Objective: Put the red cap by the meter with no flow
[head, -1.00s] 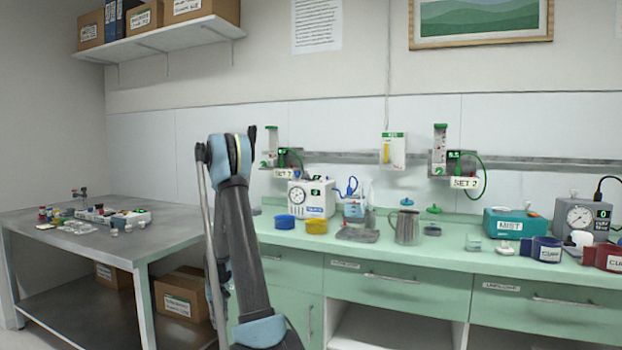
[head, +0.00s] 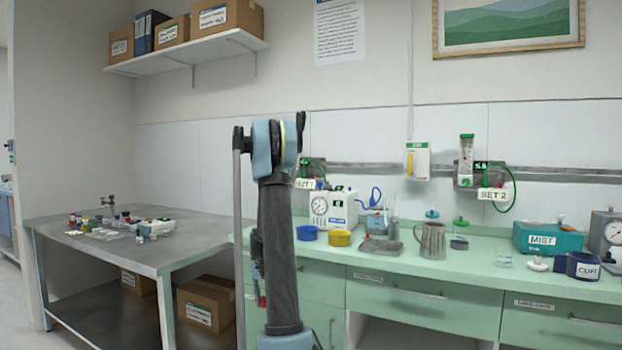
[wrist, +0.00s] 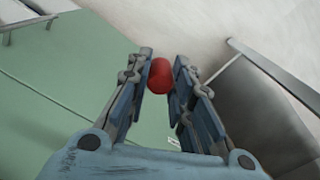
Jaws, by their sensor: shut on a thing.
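The red cap (wrist: 161,76) is between the fingertips of my gripper (wrist: 165,66) in the wrist view, with the fingers shut on it. In the head view my arm hides most of the gripper. The Set 2 meter (head: 466,160) hangs on the wall rail at the right, with a green tube and a lit green display too small to read surely. The other meter (head: 316,167), with a set label (head: 305,184), hangs on the rail at the left, partly behind my arm. Its flow reading cannot be told. The cap is away from both meters.
The green counter (head: 400,262) holds a blue bowl (head: 308,233), a yellow bowl (head: 340,238), a metal jug (head: 431,241) and a teal mist box (head: 547,238). A metal table (head: 135,250) with small items stands left. The wrist view shows drawer fronts close by.

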